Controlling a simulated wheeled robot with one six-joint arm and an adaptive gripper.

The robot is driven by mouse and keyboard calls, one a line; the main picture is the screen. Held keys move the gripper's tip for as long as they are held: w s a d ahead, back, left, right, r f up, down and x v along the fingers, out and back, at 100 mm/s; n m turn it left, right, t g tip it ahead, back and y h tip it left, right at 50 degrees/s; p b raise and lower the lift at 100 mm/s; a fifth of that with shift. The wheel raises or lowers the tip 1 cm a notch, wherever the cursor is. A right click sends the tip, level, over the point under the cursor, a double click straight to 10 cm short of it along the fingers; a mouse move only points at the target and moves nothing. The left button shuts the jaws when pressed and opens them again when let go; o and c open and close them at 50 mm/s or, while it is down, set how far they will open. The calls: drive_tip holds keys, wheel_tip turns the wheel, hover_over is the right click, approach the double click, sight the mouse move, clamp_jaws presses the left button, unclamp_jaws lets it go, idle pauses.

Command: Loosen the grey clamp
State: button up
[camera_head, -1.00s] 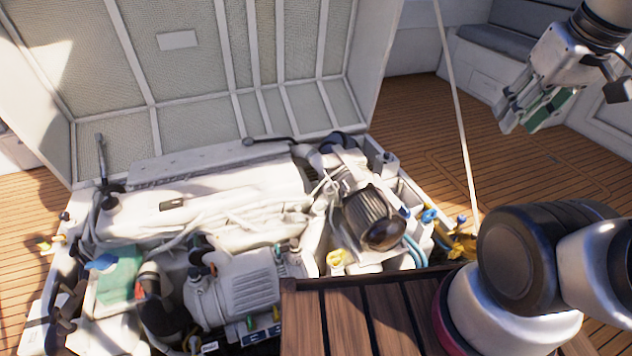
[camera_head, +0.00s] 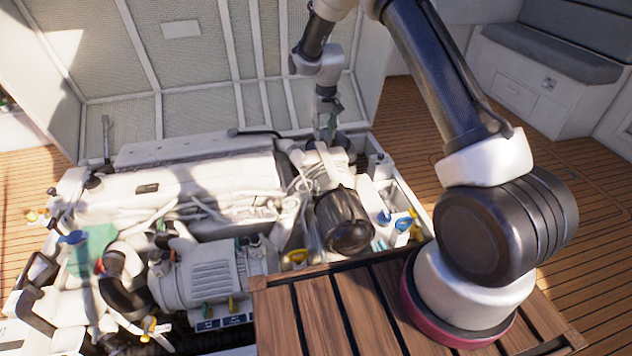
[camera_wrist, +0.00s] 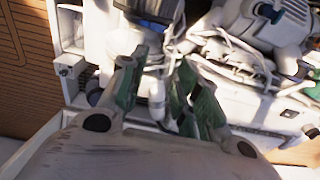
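My gripper (camera_head: 327,128) is at the far right corner of the engine, in front of the raised hatch lid. In the wrist view its green-padded fingers (camera_wrist: 163,68) stand apart with a gap between them. A pale upright fitting (camera_wrist: 157,98) shows in that gap; I see no grip on it. I cannot pick out the grey clamp for certain in either view. The pale hoses and fittings near the fingers are small and partly hidden by my gripper.
The raised hatch lid (camera_head: 215,75) stands behind the engine. A dark ribbed cylinder (camera_head: 342,218) sits at the engine's right. Blue and yellow handles (camera_head: 402,226) stand near the right edge. A slatted wooden panel (camera_head: 318,308) lies in front. Open deck (camera_head: 560,165) is to the right.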

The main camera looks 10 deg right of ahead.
sight(316, 182)
drive_tip(key=shift+g, duration=0.4)
drive_tip(key=a+f, duration=0.1)
drive_tip(key=f, duration=1.4)
drive_tip(key=a+f, duration=0.1)
drive_tip(key=f, duration=0.7)
drive_tip(key=shift+w+a, duration=0.3)
clamp_jaws()
